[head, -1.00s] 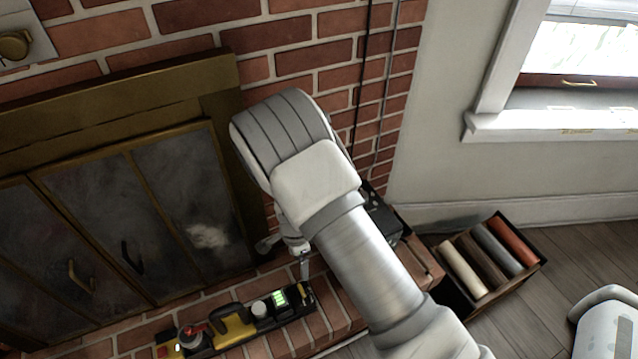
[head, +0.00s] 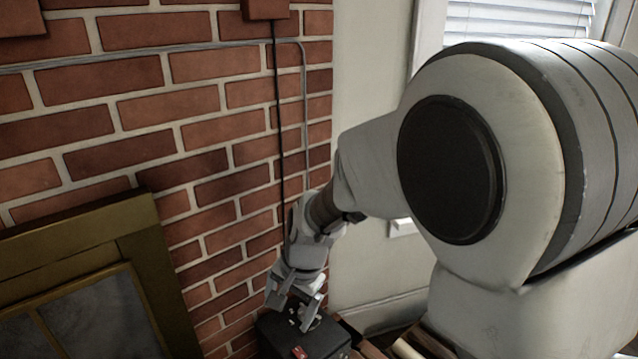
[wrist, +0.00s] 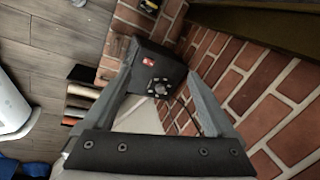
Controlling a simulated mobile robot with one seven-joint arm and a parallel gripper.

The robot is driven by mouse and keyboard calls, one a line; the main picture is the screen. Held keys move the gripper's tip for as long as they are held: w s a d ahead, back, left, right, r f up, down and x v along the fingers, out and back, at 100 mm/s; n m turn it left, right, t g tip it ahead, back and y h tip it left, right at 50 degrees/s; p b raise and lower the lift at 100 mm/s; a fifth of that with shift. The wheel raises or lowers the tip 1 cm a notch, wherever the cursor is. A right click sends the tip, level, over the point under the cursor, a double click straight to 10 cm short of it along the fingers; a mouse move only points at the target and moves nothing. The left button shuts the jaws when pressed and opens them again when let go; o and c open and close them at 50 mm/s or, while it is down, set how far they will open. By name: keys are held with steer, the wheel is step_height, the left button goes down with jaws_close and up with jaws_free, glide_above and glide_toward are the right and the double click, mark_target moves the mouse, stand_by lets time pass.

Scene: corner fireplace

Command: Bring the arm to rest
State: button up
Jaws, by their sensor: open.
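My gripper (head: 293,308) hangs at the end of my arm in the head view, pointing down just above a black box. Its two fingers are spread apart, with nothing visible held between them. In the wrist view the fingers (wrist: 160,95) reach forward, and the black box (wrist: 158,72) shows between and beyond them. The box has a red mark and a round dial-like part on its face. In the head view the black box (head: 318,340) is cut by the lower edge. I cannot tell whether the fingertips touch it.
The red brick wall (head: 170,110) stands close beside my gripper, with a dark cable (head: 279,120) running down it. The fireplace's brass frame (head: 90,225) is at left. A crate of coloured rolls (wrist: 82,95) stands on the wood floor (wrist: 45,50), which has free room.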

steer(key=s+d+r+n+t+h, duration=0.1)
steer(key=s+d+r+n+t, duration=0.15)
steer(key=s+d+r, duration=0.65)
steer(key=s+d+r+n+t+h, duration=0.25)
steer(key=s+d+r, duration=0.45)
steer(key=d, duration=0.4)
step_height(320, 180, up, 18)
steer(key=g+p, duration=0.1)
steer(key=p, duration=1.8)
steer(key=shift+r+n+y, duration=0.2)
steer(key=shift+n+y, duration=0.1)
steer(key=shift+y, duration=0.15)
